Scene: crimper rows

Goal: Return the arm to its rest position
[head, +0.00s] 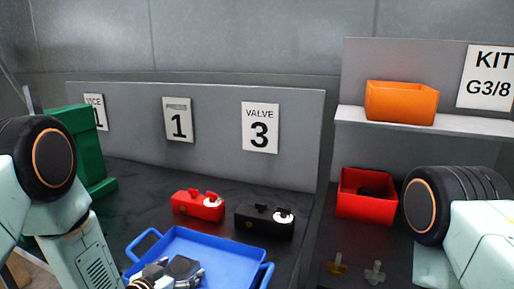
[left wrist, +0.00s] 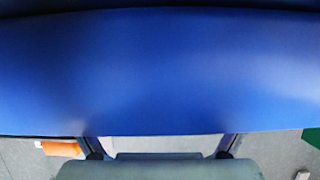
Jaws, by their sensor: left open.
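My left gripper (head: 178,270) shows at the bottom of the head view, low over the near part of the blue tray (head: 222,250). It is open, and I see nothing held in it; its fingertips are partly hidden. In the left wrist view a plain blue surface (left wrist: 160,70) fills most of the picture, with my left gripper (left wrist: 160,148) at the bottom edge. My right arm's joint and link stand at the right of the head view; its gripper is out of the picture.
A red device (head: 198,205) and a black device (head: 264,221) stand behind the tray. A red bin (head: 366,205) stands right, below a shelf (head: 470,124) with an orange bin (head: 401,103). Small fittings (head: 374,273) lie in front. A green block (head: 75,135) stands left.

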